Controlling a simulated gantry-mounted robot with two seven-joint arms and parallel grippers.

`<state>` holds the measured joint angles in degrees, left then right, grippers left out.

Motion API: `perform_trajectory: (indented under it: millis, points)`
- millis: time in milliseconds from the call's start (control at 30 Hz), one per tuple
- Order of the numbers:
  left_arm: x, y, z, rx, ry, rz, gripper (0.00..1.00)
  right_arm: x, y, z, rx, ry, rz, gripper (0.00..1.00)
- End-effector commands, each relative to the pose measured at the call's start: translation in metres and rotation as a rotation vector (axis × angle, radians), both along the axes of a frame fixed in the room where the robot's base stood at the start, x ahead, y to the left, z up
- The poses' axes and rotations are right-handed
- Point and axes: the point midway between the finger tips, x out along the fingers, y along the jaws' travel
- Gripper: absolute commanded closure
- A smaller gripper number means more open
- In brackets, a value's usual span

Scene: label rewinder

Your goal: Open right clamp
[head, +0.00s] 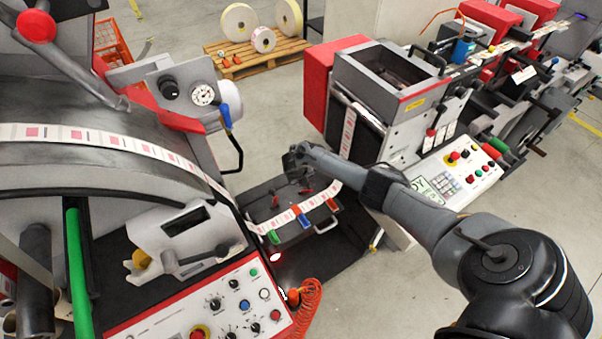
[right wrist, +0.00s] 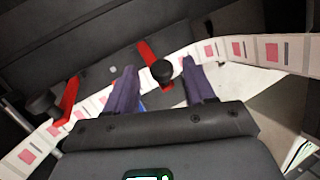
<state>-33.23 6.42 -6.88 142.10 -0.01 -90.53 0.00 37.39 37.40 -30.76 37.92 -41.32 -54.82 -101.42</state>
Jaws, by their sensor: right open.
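The right clamp (right wrist: 148,52) is a red bar with a black knob (right wrist: 162,72) at its end. In the right wrist view the knob shows between the two fingers of my right gripper (right wrist: 159,67). The fingers are apart, one on each side of the knob; I cannot tell whether either touches it. In the head view the wrist of my right arm is over the far side of the dark splice table (head: 262,198). A second red clamp (right wrist: 70,95) with a black knob lies further left in the wrist view. My left gripper is not in view.
The printed label web (head: 284,218) runs across the splice table past the clamps. Blue, green and red pieces sit along its near edge. The rewinder's control panel (head: 225,305) is near left, and a red and grey machine (head: 395,85) stands behind right.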

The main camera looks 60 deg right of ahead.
Motion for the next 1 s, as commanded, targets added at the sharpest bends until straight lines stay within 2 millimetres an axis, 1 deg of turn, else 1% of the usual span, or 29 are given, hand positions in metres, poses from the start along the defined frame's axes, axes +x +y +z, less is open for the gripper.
perform_trajectory:
  millis: [33, 200, 400, 500, 667, 933, 967, 1000]
  points:
    - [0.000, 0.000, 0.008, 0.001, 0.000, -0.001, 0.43, 0.000, 0.002, 0.012, -0.002, -0.001, 0.003, 0.46]
    - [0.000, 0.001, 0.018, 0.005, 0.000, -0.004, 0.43, -0.002, 0.015, 0.039, -0.002, -0.002, 0.003, 0.46]
    - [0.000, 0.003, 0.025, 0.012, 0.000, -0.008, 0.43, -0.003, 0.028, 0.066, -0.001, -0.003, 0.001, 0.46]
    - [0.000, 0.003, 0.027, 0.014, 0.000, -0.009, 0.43, -0.003, 0.032, 0.074, 0.000, -0.001, 0.001, 0.46]
    - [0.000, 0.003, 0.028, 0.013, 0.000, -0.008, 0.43, -0.004, 0.035, 0.081, -0.001, -0.001, 0.001, 0.46]
    - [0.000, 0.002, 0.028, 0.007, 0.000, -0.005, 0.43, -0.004, 0.036, 0.082, -0.001, -0.002, 0.000, 0.46]
    - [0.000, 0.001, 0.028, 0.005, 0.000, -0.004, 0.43, -0.004, 0.036, 0.082, -0.001, -0.002, 0.000, 0.47]
    - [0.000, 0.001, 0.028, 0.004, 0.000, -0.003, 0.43, -0.004, 0.036, 0.082, -0.001, -0.001, 0.001, 0.54]
